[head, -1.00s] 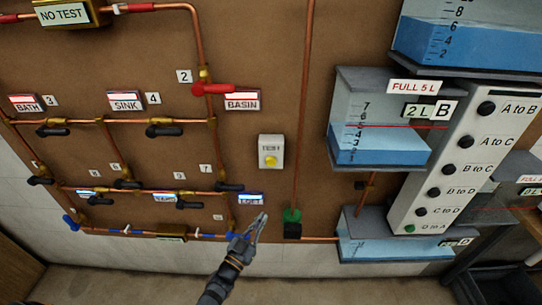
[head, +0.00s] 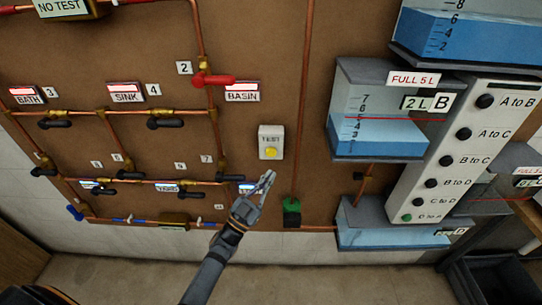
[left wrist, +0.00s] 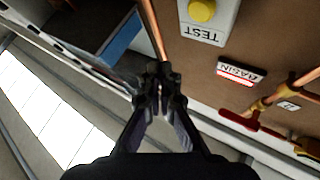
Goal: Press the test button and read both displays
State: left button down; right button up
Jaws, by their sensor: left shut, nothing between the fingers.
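The test button is a yellow knob (head: 271,152) on a pale box marked TEST (head: 271,136), fixed to the brown board right of the pipes. It also shows in the left wrist view as a yellow knob (left wrist: 202,10), upside down at the top. My left gripper (head: 268,176) is shut and empty, its fingertips just below the box and apart from the button in the head view. In the left wrist view its fingers (left wrist: 159,75) are together. The upper display reads NO TEST (head: 62,6). My right gripper is not in view.
Copper pipes with black-handled valves (head: 54,123) and a red-handled valve (head: 214,80) cover the board's left. BATH, SINK and BASIN labels (head: 242,97) sit among them. Water tanks (head: 378,147) and a white control panel (head: 462,150) stand at the right. A vertical pipe (head: 304,110) runs right of the box.

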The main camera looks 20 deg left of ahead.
aim_at(271, 152)
pick_arm(q)
jog(key=w+a+b, duration=0.2)
jog(key=w, duration=0.4)
jog(key=shift+w, duration=0.25)
dwell(0.4)
jog(key=shift+w+b, duration=0.1)
jog(key=shift+b, duration=0.2)
dwell(0.5)
jog(key=shift+w, duration=0.3)
